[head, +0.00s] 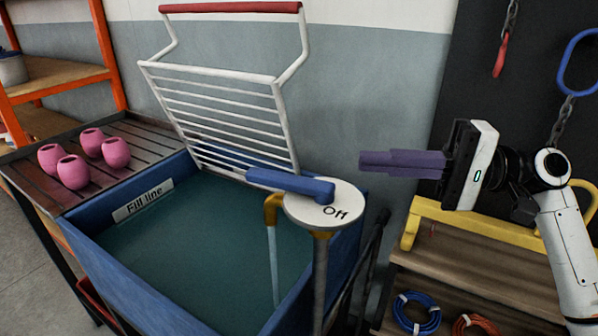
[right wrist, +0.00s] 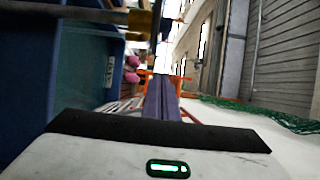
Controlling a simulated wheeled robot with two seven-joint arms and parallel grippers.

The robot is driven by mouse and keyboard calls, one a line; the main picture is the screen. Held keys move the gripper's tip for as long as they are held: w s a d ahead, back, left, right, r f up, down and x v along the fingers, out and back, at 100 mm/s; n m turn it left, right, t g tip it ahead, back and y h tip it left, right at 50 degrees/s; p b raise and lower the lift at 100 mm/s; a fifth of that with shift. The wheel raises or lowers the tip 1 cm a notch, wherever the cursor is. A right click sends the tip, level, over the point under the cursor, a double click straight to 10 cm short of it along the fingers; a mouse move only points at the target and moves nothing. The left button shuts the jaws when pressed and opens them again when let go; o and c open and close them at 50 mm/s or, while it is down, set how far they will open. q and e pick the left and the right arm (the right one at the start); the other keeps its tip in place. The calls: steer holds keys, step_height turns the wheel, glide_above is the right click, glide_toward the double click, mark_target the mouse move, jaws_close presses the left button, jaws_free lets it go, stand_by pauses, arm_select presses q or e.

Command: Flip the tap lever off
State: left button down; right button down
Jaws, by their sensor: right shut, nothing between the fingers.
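The tap lever (head: 292,184) is a blue bar on a round white plate (head: 340,203) marked "Off". The bar points left over the tub, and the "Off" mark lies beside its right end, uncovered. A brass spout (head: 272,208) under the plate has a pale stream of water (head: 274,265) falling from it into the tub. My right gripper (head: 365,163) has purple fingers, shut and empty. It is to the right of the lever and apart from it, pointing left. Its fingers also show in the right wrist view (right wrist: 162,98). My left gripper is not in view.
The blue tub (head: 85,245) has a "Fill line" label and holds dark green water. A white rack (head: 225,112) with a red handle stands tilted behind the lever. Several pink pots (head: 115,152) sit on the left drainer. A yellow-framed wooden shelf (head: 480,255) is below my right arm.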

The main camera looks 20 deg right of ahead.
mark_target(289, 184)
steer(key=w+a+p, duration=0.1)
steer(key=a+p, duration=0.1)
steer(key=a, duration=0.9)
steer(key=shift+w+a, duration=0.3)
steer(key=shift+w, duration=0.05)
